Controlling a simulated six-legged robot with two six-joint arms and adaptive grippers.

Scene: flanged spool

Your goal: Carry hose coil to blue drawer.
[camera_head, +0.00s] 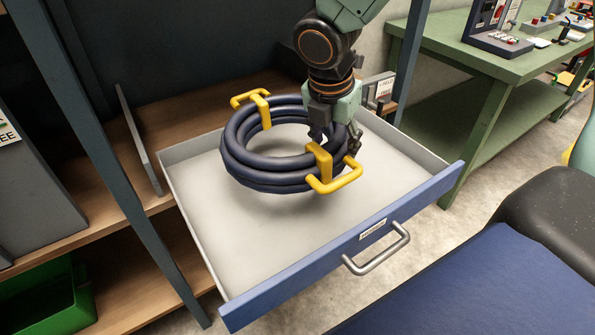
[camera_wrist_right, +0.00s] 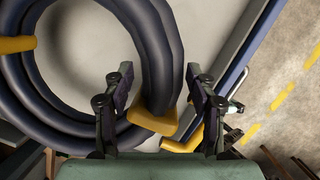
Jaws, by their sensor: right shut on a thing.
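The hose coil (camera_head: 245,161) is a ring of dark blue hose with two yellow handles, one at its far left and one at its near right. It is over the open blue drawer (camera_head: 370,234), inside the outline of its walls and roughly level; I cannot tell whether it touches the floor. My right gripper (camera_head: 336,142) reaches down from above and is shut on the coil's right side, beside the near yellow handle. In the right wrist view its fingers (camera_wrist_right: 158,80) straddle the hose coil (camera_wrist_right: 150,35). My left gripper is not in view.
The drawer's pale floor is bare around the coil. Wooden shelves and a blue-grey post (camera_head: 105,150) stand at left, with a green bin (camera_head: 48,305) low down. A green workbench (camera_head: 470,75) stands at upper right. A dark blue padded surface (camera_head: 490,285) lies at lower right.

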